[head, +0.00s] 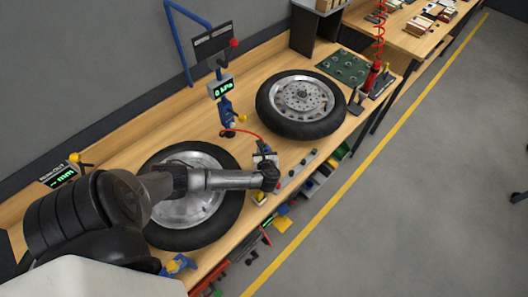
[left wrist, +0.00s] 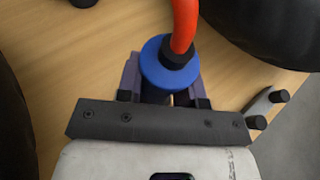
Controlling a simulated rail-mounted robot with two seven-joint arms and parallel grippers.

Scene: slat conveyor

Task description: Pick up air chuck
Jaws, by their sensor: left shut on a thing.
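The air chuck (left wrist: 152,68), with a blue round collar and a black fitting, shows in the left wrist view between my left gripper's fingers. A red hose (left wrist: 185,22) runs from its top; in the head view the hose (head: 246,132) curves from the blue gauge stand to my gripper. My left gripper (head: 264,154) is shut on the air chuck, over the bench between the two wheels, near the front edge. The chuck's lower part is hidden by the gripper. My right gripper is not in view.
A near wheel (head: 225,206) lies partly under my left arm; a far wheel (head: 325,128) lies beyond the gripper. A gauge display (head: 221,88) reading 0 kPa stands at the back. A wooden bench (head: 258,88) carries these; tools and bins line its front edge.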

